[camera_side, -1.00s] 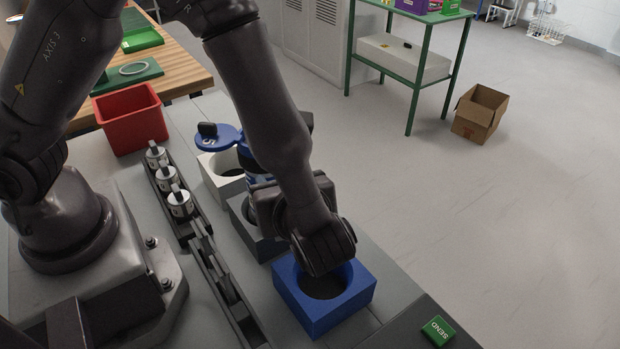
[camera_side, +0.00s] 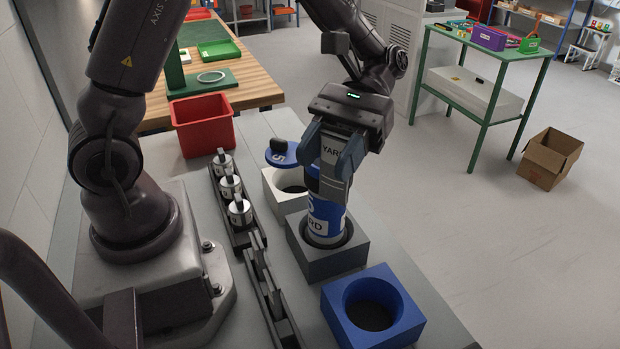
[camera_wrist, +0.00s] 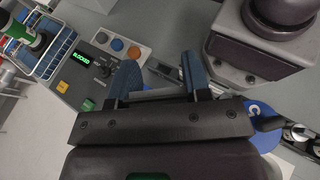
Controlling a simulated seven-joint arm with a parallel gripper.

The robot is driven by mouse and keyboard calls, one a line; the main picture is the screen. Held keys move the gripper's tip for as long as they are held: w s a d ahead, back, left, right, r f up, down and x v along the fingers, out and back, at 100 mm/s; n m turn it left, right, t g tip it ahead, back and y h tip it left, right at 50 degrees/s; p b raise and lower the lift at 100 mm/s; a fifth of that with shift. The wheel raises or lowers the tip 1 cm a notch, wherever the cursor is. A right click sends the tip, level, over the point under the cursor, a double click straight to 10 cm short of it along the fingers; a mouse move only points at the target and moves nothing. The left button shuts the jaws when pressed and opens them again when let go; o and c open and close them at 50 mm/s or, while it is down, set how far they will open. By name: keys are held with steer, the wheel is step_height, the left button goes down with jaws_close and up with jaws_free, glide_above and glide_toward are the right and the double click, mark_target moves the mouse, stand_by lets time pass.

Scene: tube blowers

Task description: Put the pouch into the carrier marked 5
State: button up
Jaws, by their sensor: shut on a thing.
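My gripper (camera_side: 332,165) points down and is shut on a grey pouch (camera_side: 333,148) lettered "YARD". It is over the top of a blue carrier (camera_side: 325,212) that stands upright in the dark grey block (camera_side: 345,262). An open blue lid (camera_side: 283,155) with a mark like 5 and a black knob sticks out left of the carrier. The wrist view shows my fingers (camera_wrist: 160,85).
A white block (camera_side: 275,190) and a blue block (camera_side: 415,325) with an empty round socket flank the grey one. Several silver weights (camera_side: 240,211) stand in a rack on the left. A red bin (camera_side: 205,135) is behind. The wrist view shows a control panel (camera_wrist: 95,65) reading "BLOCKED".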

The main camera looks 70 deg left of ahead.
steer(key=w+a+r+n+t+h, duration=0.2)
steer(key=w+r+n+t+h, duration=0.3)
steer(key=r+n+t, duration=0.25)
steer(key=a+f+n+t, duration=0.3)
steer(key=a+f, duration=0.1)
steer(key=shift+s+a+f+t+h, duration=0.25)
steer(key=shift+f+t+h, duration=0.1)
steer(key=shift+h, duration=0.05)
steer(key=shift+f+n, duration=0.1)
steer(key=shift+n, duration=0.15)
step_height(320, 180, down, 6)
stand_by(1.3)
steer(key=o, duration=1)
